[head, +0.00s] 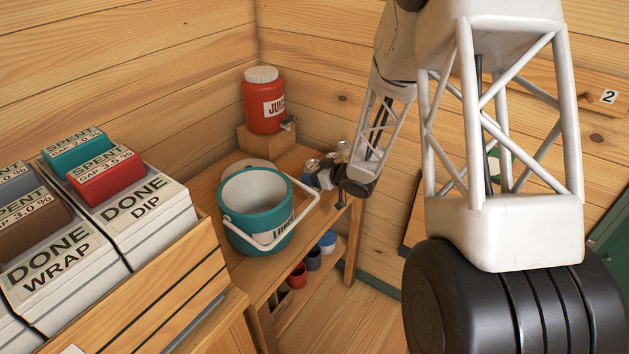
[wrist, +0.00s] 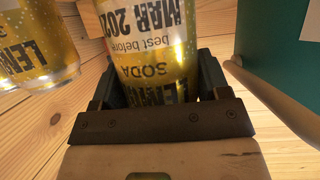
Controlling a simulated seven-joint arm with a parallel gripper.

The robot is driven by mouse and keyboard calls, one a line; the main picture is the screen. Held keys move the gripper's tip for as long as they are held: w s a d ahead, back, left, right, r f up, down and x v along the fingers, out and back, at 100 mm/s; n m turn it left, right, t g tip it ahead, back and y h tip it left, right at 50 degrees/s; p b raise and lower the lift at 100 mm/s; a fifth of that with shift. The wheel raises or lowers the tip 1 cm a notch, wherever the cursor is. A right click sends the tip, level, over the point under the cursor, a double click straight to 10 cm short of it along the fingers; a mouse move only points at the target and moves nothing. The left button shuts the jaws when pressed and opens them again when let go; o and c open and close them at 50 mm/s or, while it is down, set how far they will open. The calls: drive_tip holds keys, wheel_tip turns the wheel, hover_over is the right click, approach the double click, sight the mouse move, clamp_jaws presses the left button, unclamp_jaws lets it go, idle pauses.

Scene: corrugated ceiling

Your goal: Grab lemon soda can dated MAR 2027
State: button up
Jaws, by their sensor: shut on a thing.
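My gripper (wrist: 157,82) is shut on a yellow-gold lemon soda can (wrist: 150,50) in the wrist view, with a dark finger on each side of it. The can's print appears upside down and reads "best before MAR 202"; the last digit is cut off or unclear. A second gold lemon can (wrist: 35,45) is to the left, apart from the held one, and no date shows on it. In the head view my gripper (head: 328,180) is among the cans at the table's far end, partly hidden by my arm. I cannot tell whether the held can touches the table.
A teal bucket (head: 240,206) with a white handle stands on the wooden table close to the cans; a teal surface (wrist: 280,45) is right of the gripper in the wrist view. A red juice dispenser (head: 263,104) stands behind on a block. Several cups (head: 298,275) sit on a lower shelf.

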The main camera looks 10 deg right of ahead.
wheel_tip(320, 180, up, 14)
idle(0.5)
drive_tip(key=shift+f, duration=0.1)
idle(0.5)
